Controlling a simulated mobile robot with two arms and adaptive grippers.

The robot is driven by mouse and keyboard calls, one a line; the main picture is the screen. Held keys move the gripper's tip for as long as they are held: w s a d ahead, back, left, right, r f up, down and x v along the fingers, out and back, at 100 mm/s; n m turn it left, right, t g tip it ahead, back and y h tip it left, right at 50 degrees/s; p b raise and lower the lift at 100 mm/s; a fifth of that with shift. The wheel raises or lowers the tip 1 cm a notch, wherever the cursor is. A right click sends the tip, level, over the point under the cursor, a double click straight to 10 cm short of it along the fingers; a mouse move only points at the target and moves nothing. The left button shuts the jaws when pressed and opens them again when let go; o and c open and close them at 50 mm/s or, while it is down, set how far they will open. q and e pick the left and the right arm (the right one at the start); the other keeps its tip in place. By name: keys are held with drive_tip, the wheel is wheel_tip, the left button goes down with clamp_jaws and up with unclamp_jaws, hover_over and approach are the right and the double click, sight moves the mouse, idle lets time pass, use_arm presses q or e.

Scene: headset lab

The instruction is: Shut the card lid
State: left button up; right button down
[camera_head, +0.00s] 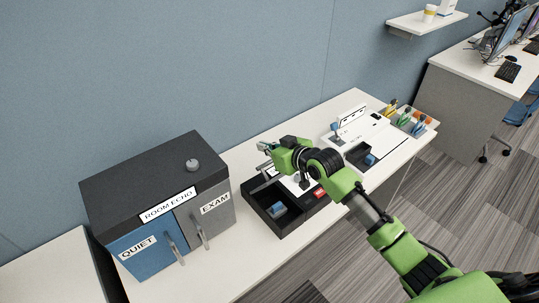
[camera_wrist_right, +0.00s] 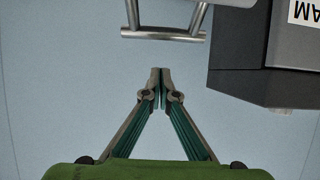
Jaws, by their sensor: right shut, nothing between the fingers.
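My right gripper (camera_head: 264,147) is above the back of a black tray station (camera_head: 282,227) on the white table. In the right wrist view its two fingers (camera_wrist_right: 160,75) are shut with nothing between them. A grey metal bar handle (camera_wrist_right: 163,36) lies ahead of the fingertips, apart from them. A grey bar (camera_head: 264,185) also shows at the tray station in the head view. A white panel (camera_head: 299,184) in the station is partly hidden by my arm. I cannot tell for sure which part is the card lid. My left gripper is not in view.
A dark cabinet (camera_head: 150,172) with QUIET and EXAM doors stands left; its corner (camera_wrist_right: 245,60) shows in the wrist view. A white unit (camera_head: 368,133) with an upright labelled panel stands right, beside bins of coloured tools (camera_head: 410,122). A blue wall is behind.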

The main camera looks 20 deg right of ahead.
sight(269, 163)
drive_tip(key=shift+s+d+f+p, duration=0.15)
drive_tip(key=shift+s+f+p, duration=0.3)
drive_tip(key=shift+f, duration=0.1)
drive_tip(key=shift+s+d+f+p, duration=0.15)
drive_tip(key=shift+s+f+p, duration=0.2)
drive_tip(key=shift+f+p, duration=0.15)
drive_tip(key=shift+s+d+f, duration=0.1)
drive_tip(key=shift+s+f, duration=0.15)
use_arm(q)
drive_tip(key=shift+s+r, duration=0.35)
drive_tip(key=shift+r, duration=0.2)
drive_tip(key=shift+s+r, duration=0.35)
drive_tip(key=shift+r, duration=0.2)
use_arm(e)
drive_tip(key=shift+s+f, duration=0.1)
drive_tip(key=shift+f, duration=0.1)
